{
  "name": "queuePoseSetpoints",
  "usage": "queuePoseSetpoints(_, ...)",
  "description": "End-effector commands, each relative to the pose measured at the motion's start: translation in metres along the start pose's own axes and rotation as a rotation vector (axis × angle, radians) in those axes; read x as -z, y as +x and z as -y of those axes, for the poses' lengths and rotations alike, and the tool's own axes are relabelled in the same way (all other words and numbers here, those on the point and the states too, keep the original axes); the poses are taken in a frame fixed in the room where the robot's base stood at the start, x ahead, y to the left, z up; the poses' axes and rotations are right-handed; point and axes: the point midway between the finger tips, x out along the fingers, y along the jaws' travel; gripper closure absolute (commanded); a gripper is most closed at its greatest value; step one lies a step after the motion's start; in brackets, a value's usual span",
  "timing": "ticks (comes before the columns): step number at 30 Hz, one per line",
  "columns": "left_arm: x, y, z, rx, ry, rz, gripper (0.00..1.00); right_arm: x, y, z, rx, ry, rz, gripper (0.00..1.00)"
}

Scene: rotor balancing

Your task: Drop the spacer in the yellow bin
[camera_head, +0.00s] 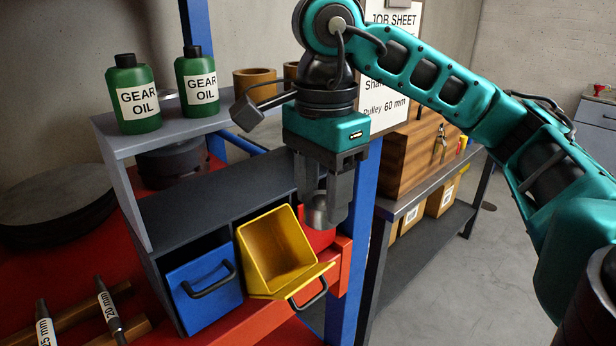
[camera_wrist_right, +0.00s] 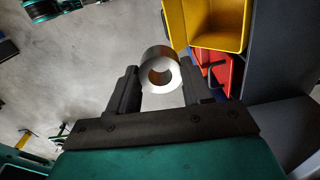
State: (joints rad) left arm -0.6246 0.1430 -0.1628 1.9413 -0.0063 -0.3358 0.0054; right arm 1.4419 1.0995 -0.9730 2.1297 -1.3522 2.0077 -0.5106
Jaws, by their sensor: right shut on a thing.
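The spacer (camera_head: 319,212) is a short silver metal ring with a hole through it. My right gripper (camera_head: 328,208) is shut on it and holds it in the air, to the right of the yellow bin (camera_head: 271,253). In the right wrist view the spacer (camera_wrist_right: 160,73) sits between the two dark fingers of the gripper (camera_wrist_right: 160,88), its hole showing. The yellow bin is tilted forward out of the dark rack, its open mouth showing and empty as far as I see. It also shows at the top of the right wrist view (camera_wrist_right: 215,25). My left gripper is not in view.
A blue bin (camera_head: 204,289) with a black handle is beside the yellow one, in the rack (camera_head: 215,192). A blue post (camera_head: 361,225) stands close behind my right gripper. Gear oil bottles (camera_head: 133,95) stand on the grey shelf.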

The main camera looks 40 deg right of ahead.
Motion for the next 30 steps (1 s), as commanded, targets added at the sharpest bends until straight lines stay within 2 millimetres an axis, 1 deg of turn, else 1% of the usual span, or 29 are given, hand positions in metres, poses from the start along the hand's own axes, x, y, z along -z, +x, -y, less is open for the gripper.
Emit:
queuePoseSetpoints(5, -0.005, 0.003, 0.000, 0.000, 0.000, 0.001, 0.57, 0.000, 0.005, 0.007, 0.000, 0.015, 0.001, 0.92)
queuePoseSetpoints(15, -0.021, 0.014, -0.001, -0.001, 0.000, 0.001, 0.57, -0.003, 0.027, 0.040, 0.000, 0.013, 0.001, 0.92)
queuePoseSetpoints(24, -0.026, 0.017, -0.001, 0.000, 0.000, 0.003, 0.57, -0.005, 0.042, 0.067, -0.001, 0.013, 0.001, 0.92)
queuePoseSetpoints(30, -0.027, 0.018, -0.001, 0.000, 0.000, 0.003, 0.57, -0.006, 0.048, 0.077, 0.001, 0.014, 0.001, 0.92)
